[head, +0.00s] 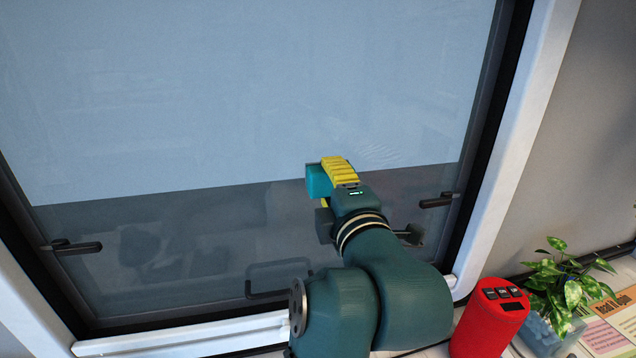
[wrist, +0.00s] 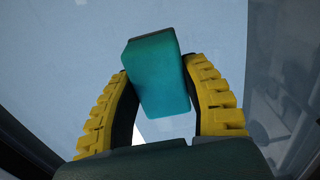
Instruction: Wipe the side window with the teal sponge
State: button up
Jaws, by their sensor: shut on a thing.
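The teal sponge (head: 318,181) is held in my gripper (head: 338,172) in front of the lower middle of the side window (head: 230,90). In the wrist view, the yellow ribbed fingers of my gripper (wrist: 160,85) are shut on the sponge (wrist: 162,80), one on each side. The sponge sits slightly tilted and sticks out past the fingertips towards the pane. I cannot tell whether it touches the glass. A faint streaky patch (head: 385,156) shows on the pane just right of my gripper.
Dark latches sit at the window's lower left (head: 75,246) and lower right (head: 438,200), with a dark handle (head: 280,280) at the bottom. A red speaker-like object (head: 490,320), a potted plant (head: 560,285) and printed papers (head: 610,325) are at the lower right. The upper pane is clear.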

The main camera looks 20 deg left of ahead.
aim_at(313, 188)
jog(key=shift+w+d+p, duration=0.1)
jog(key=shift+w+d, duration=0.6)
jog(key=shift+d, duration=0.25)
jog(key=shift+w+d+p, duration=0.15)
jog(key=shift+w+d, duration=0.55)
jog(key=shift+d, duration=0.25)
jog(key=shift+w+d+p, duration=0.1)
jog(key=shift+w+d, duration=0.6)
jog(key=shift+d, duration=0.25)
jog(key=shift+w+d+f, duration=0.15)
jog(key=shift+w+d, duration=0.2)
jog(key=shift+d, duration=0.05)
jog(key=shift+f, duration=0.1)
jog(key=shift+s+a+b, duration=0.55)
jog(key=shift+s+a, duration=0.3)
jog(key=shift+a, duration=0.3)
jog(key=shift+s+a+b, duration=0.55)
jog(key=shift+s+a, duration=0.3)
jog(key=shift+a, duration=0.35)
jog(key=shift+s+a+b, duration=0.55)
jog(key=shift+s+a, duration=0.3)
jog(key=shift+a, duration=0.3)
jog(key=shift+s+a+b, duration=0.3)
jog(key=shift+s+a, duration=0.6)
jog(key=shift+a, duration=0.2)
jog(key=shift+r, duration=0.2)
